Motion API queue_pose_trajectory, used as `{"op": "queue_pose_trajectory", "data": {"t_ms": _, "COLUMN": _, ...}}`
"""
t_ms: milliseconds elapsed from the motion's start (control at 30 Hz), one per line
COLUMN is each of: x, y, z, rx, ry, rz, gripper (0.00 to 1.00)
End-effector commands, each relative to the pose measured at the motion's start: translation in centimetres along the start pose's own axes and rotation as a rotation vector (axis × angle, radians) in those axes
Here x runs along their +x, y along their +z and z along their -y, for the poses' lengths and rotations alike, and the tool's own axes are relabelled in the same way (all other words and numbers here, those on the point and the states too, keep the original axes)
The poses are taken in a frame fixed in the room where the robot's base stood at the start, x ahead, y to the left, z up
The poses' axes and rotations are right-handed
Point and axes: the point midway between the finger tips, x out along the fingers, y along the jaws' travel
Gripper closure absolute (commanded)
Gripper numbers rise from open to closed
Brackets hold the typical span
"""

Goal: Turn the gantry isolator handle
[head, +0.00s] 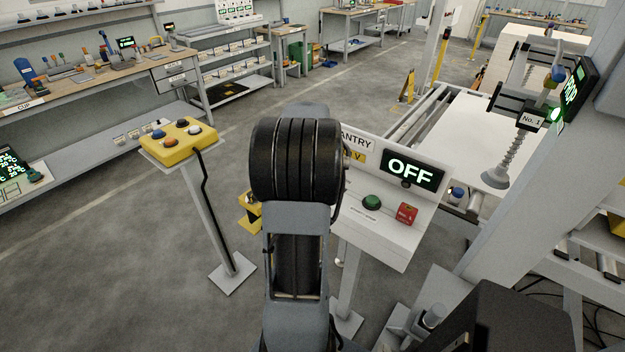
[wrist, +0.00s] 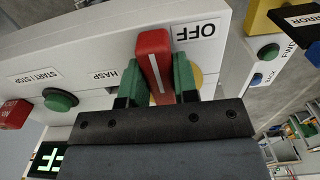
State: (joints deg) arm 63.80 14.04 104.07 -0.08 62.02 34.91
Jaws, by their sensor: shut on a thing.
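The red isolator handle (wrist: 154,62) stands on the light grey gantry panel (wrist: 100,62) in the wrist view, with a white line along it. A yellow patch shows behind it and an OFF label (wrist: 195,31) is beside it. My gripper (wrist: 158,80) is shut on the handle, one green pad on each side. In the head view my arm hides the handle and my fingertips. There the gantry panel (head: 378,240) carries a display (head: 411,170) reading OFF, a green button (head: 372,203) and a red part (head: 407,213).
A yellow button box (head: 178,142) on a post stands left of my arm, a black cable hanging from it. A grey gantry column (head: 535,150) and a suction unit marked No. 1 (head: 532,118) are at the right. Open floor lies at the left.

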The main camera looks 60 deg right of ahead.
Motion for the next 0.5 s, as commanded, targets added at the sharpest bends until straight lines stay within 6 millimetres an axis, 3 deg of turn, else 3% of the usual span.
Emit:
{"op": "queue_pose_trajectory", "data": {"t_ms": 67, "x": 0.02, "y": -0.03, "z": -0.04, "rx": 0.008, "ry": -0.001, "rz": 0.000, "gripper": 1.00}}
{"op": "queue_pose_trajectory", "data": {"t_ms": 100, "x": 0.02, "y": -0.03, "z": -0.03, "rx": 0.008, "ry": -0.001, "rz": 0.000, "gripper": 0.71}}
{"op": "queue_pose_trajectory", "data": {"t_ms": 333, "x": -0.01, "y": 0.03, "z": 0.07, "rx": 0.003, "ry": -0.002, "rz": -0.001, "gripper": 0.48}}
{"op": "queue_pose_trajectory", "data": {"t_ms": 500, "x": -0.02, "y": 0.05, "z": 0.10, "rx": 0.001, "ry": -0.002, "rz": -0.001, "gripper": 0.47}}
